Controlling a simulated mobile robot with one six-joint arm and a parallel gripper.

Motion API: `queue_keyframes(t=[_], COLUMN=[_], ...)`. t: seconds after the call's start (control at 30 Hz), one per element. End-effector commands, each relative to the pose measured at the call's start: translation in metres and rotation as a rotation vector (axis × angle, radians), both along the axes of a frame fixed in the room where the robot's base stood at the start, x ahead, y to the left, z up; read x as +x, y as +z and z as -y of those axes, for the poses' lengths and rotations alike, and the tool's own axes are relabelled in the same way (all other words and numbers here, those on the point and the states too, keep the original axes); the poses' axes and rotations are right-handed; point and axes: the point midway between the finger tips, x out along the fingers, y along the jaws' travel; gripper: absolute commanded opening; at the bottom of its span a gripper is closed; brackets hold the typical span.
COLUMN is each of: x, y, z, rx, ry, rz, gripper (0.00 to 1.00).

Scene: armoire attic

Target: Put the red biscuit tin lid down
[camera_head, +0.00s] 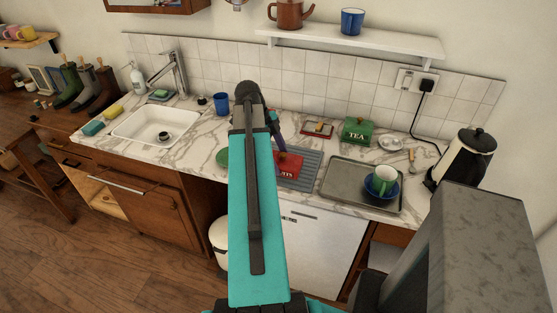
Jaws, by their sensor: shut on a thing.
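The red biscuit tin lid (290,168), with pale lettering partly hidden by my arm, is over the grey ribbed mat (311,167) on the marble counter. My gripper (281,153) is shut on the lid at its far left part. My teal arm hides the lid's left side and most of the gripper. I cannot tell whether the lid touches the mat.
A flat red item (317,129) and a green TEA tin (357,132) stand behind. A blue cup (221,103) stands left, near the sink (157,125).

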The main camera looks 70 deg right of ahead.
Motion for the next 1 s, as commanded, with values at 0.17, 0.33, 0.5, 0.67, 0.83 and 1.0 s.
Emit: queue_keyframes(t=[0.17,0.33,0.5,0.67,0.83,1.0], x=[0.002,0.003,0.003,0.003,0.003,0.000], y=[-0.002,-0.002,-0.002,-0.002,-0.006,-0.028], z=[0.017,0.020,0.019,0.021,0.030,0.029], rx=[0.000,0.000,0.000,0.000,0.000,0.000], ry=[0.000,0.002,0.002,0.002,0.001,-0.003], rz=[0.000,0.000,0.000,0.000,0.000,0.000], gripper=[0.43,0.43,0.43,0.43,0.43,0.43])
